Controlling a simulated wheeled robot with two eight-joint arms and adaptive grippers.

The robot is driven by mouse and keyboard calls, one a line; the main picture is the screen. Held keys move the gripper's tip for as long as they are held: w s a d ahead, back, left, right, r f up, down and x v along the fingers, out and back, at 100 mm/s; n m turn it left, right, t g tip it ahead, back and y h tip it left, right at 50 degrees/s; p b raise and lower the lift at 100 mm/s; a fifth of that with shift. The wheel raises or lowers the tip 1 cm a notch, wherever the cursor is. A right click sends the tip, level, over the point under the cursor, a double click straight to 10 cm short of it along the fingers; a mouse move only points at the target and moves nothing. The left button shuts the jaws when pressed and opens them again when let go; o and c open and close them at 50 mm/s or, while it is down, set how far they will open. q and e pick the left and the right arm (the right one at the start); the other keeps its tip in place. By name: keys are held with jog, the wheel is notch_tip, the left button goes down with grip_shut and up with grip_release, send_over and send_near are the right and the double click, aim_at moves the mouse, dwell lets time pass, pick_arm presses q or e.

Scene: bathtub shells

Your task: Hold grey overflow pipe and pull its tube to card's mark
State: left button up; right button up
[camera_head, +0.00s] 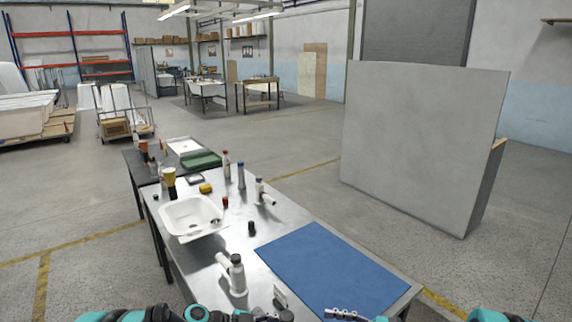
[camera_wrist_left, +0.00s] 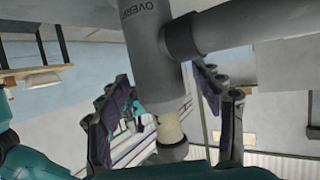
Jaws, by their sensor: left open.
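The grey overflow pipe (camera_head: 237,276) stands upright near the table's front edge, with a side branch to the left. In the left wrist view the pipe (camera_wrist_left: 144,40) fills the upper middle, with part of its lettering showing. A cream tube (camera_wrist_left: 169,127) shows at its end with a grey collar. My left gripper (camera_wrist_left: 163,88) is open, its fingers on either side of the pipe, with gaps visible. A small pale card (camera_head: 280,296) stands right of the pipe; its mark is too small to read. Of my right gripper (camera_head: 346,314) only a part shows at the bottom edge.
A blue mat (camera_head: 330,268) covers the table's right part and is bare. A white basin (camera_head: 192,214) sits on the left. A dark cap (camera_head: 251,227), another pipe fitting (camera_head: 265,196) and bottles (camera_head: 241,176) stand behind. A large grey panel (camera_head: 420,140) stands beyond the table.

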pick_arm(q)
jog(key=v, duration=1.1)
pick_arm(e)
jog(key=s+a+n+h, duration=0.4)
jog(key=s+n+h, duration=0.1)
jog(key=n+h, duration=0.35)
pick_arm(q)
jog(key=s+a+r+n+t+y, duration=0.1)
jog(key=s+a+n+t+y, duration=0.1)
jog(key=s+a+n+y, duration=0.2)
jog(key=s+a+r+n+t+y, duration=0.2)
jog(key=s+a+n+t+y, duration=0.1)
jog(key=s+n+y, duration=0.6)
jog(key=s+a+n, duration=0.1)
jog(key=s+n, duration=0.2)
jog(key=shift+s+a+r+n+t, duration=0.15)
jog(key=shift+s+r+n+t, duration=0.15)
jog(key=shift+s, duration=0.1)
pick_arm(e)
jog(key=s+d+n+t+h, duration=0.2)
jog(key=s+d+n+h, duration=0.7)
jog(key=n, duration=0.3)
jog(key=shift+s+r+t, duration=0.15)
jog(key=shift+s+t, duration=0.15)
jog(key=shift+s, duration=0.15)
